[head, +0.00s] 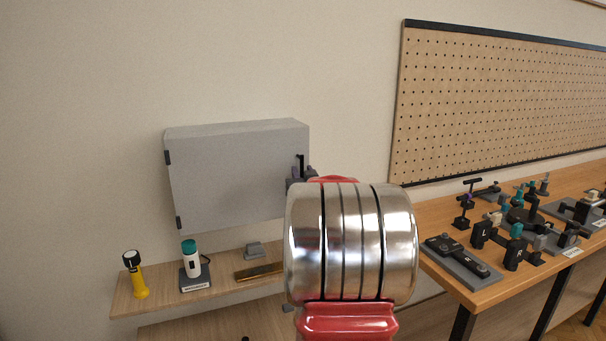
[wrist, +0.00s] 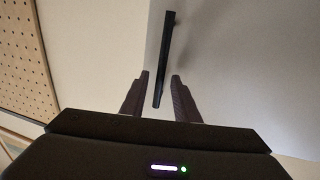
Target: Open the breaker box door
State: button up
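The breaker box (head: 235,175) is a grey box on the wall in the head view. Its door looks shut, with dark hinges on the left edge. A black upright handle (head: 301,163) is near its right edge; the handle also shows in the wrist view (wrist: 166,45) as a long dark bar. My gripper (wrist: 158,84) is open, with one dark finger on each side of the bar's near end in the picture. I see a gap between the bar and each finger. In the head view my arm hides most of the gripper and the box's lower right corner.
A wooden shelf (head: 128,303) below the box holds a yellow flashlight (head: 138,278) and a white-and-green device (head: 192,262). A workbench (head: 450,213) with several tools is on the right, under a pegboard (head: 500,105). The wall left of the box is bare.

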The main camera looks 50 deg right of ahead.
jog(key=shift+c, duration=0.5)
grip_shut()
jog(key=shift+a, duration=0.1)
